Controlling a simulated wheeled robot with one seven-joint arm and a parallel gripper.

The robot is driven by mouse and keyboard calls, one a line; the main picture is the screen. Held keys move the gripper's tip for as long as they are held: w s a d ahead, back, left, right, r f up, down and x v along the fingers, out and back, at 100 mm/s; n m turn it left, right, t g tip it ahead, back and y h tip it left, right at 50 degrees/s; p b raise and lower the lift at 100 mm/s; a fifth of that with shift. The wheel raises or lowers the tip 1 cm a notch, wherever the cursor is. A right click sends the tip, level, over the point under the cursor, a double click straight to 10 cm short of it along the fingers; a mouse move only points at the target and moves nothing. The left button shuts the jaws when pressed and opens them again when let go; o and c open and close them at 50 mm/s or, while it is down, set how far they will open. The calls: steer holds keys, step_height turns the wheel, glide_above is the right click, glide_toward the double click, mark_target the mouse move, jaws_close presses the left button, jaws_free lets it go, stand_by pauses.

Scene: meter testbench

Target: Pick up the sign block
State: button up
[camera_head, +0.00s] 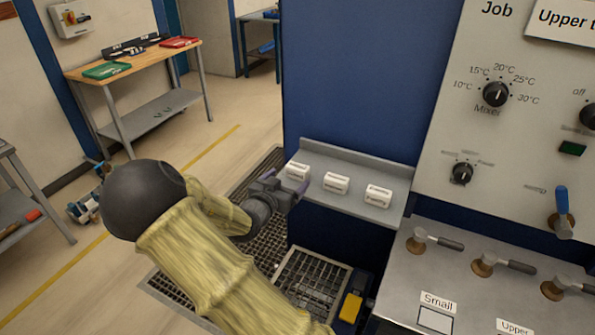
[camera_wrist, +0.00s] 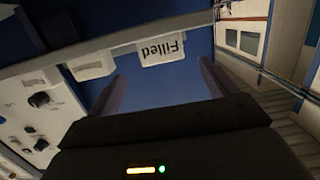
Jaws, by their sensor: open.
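Three white sign blocks with dark lettering stand in a row on a narrow grey shelf: the left block (camera_head: 297,171), the middle block (camera_head: 336,183) and the right block (camera_head: 378,196). My gripper (camera_head: 286,181) is open at the shelf's left end, close to the left block and partly overlapping it in the head view. In the wrist view, a block reading "Filled" (camera_wrist: 162,50), upside down, shows ahead between the spread purple fingers (camera_wrist: 160,84). Nothing is held between the fingers. Another block (camera_wrist: 92,66) shows to its left. The lettering in the head view is too small to read.
The grey shelf (camera_head: 350,205) is fixed to a blue panel (camera_head: 352,85). A control panel with a mixer knob (camera_head: 496,93) stands to the right. Tap handles (camera_head: 437,240) rise from the metal bench below. A floor grating (camera_head: 310,284) lies beneath the shelf.

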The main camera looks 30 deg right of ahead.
mark_target(300, 166)
steer(key=shift+x, duration=2.15)
steer(key=shift+w+d+p, duration=0.1)
steer(key=shift+p, duration=0.2)
steer(key=p+x, duration=0.1)
steer(key=x, duration=0.4)
steer(key=shift+w+f, duration=0.1)
steer(key=shift+f, duration=0.05)
steer(key=c, duration=1.1)
steer(key=shift+o, duration=0.2)
step_height(300, 166, up, 10)
